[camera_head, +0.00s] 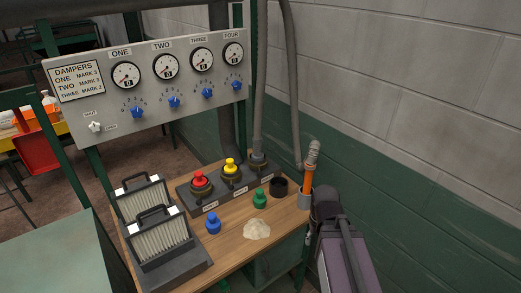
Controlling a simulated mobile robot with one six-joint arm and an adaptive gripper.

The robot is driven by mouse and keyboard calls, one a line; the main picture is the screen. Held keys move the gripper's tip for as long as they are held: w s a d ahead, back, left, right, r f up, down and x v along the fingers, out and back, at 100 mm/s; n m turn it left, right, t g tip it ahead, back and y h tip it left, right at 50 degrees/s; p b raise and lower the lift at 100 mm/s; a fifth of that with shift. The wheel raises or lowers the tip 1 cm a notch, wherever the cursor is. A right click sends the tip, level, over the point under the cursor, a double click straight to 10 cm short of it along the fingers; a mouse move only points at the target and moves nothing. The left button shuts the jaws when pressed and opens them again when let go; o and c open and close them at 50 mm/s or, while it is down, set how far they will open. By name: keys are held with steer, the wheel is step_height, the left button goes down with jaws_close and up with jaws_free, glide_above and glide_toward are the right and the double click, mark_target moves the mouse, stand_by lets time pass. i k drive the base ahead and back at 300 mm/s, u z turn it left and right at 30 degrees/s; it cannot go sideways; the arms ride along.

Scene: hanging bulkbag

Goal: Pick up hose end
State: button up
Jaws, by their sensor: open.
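A grey hose (291,80) hangs down in front of the wall at the right. Its lower end (298,164) hangs free, just left of the ribbed grey head of an orange-handled tool. I cannot tell whether the two touch. A second grey length (259,90) runs down to a port (258,161) at the back right of the dark block on the bench. I cannot make out my gripper's fingers in this view, and nothing is seen holding the hose.
The wooden bench (277,225) carries red (199,180), yellow (230,167), green (260,198) and blue (213,222) knobs, a powder heap (257,229), a black cup (279,187) and framed filters (159,243). The orange-handled tool (307,176) stands at its right edge. A gauge panel (150,85) rises behind.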

mark_target(257, 155)
steer(key=i, duration=1.05)
steer(key=u, duration=0.45)
